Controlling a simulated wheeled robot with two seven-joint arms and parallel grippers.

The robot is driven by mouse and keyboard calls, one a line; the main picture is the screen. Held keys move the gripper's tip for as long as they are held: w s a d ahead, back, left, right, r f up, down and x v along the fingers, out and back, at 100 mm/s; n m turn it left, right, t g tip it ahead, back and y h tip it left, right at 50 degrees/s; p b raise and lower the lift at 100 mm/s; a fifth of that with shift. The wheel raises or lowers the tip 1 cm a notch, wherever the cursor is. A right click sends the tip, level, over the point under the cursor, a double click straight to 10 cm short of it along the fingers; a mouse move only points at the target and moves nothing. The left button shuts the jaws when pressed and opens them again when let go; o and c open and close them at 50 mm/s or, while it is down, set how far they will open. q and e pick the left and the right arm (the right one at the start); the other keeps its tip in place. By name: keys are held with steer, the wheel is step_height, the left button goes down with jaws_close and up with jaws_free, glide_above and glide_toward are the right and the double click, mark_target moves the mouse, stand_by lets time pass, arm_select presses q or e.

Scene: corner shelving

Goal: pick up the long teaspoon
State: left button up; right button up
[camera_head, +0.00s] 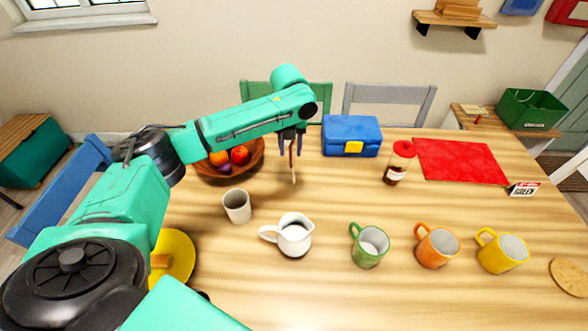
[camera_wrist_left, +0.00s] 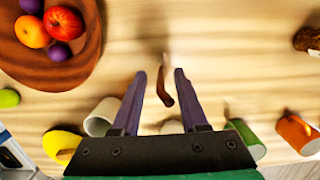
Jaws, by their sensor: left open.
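The long teaspoon (camera_head: 293,172) shows as a thin brown and pale strip below my left gripper (camera_head: 291,143), over the table's far middle. In the left wrist view the teaspoon (camera_wrist_left: 164,88) has a dark brown near end and a blurred pale far end. There my left gripper (camera_wrist_left: 160,74) is open, with a purple finger on each side of the teaspoon and visible gaps between. The fingers hide part of the teaspoon in the head view. I cannot tell how high the fingers are above the table. My right gripper is not in view.
A brown fruit bowl (camera_head: 205,172) stands just left of the gripper and a blue box (camera_head: 351,136) to its right. A beige cup (camera_head: 237,206), white pitcher (camera_head: 293,237) and green mug (camera_head: 368,246) stand nearer.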

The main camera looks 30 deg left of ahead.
mark_target(291, 160)
arm_select(q)
step_height(291, 160, down, 5)
steer(key=shift+r+p, duration=0.15)
steer(key=shift+p, duration=0.2)
steer(key=shift+w+d, duration=0.1)
jaws_close()
steer(key=shift+r, duration=0.1)
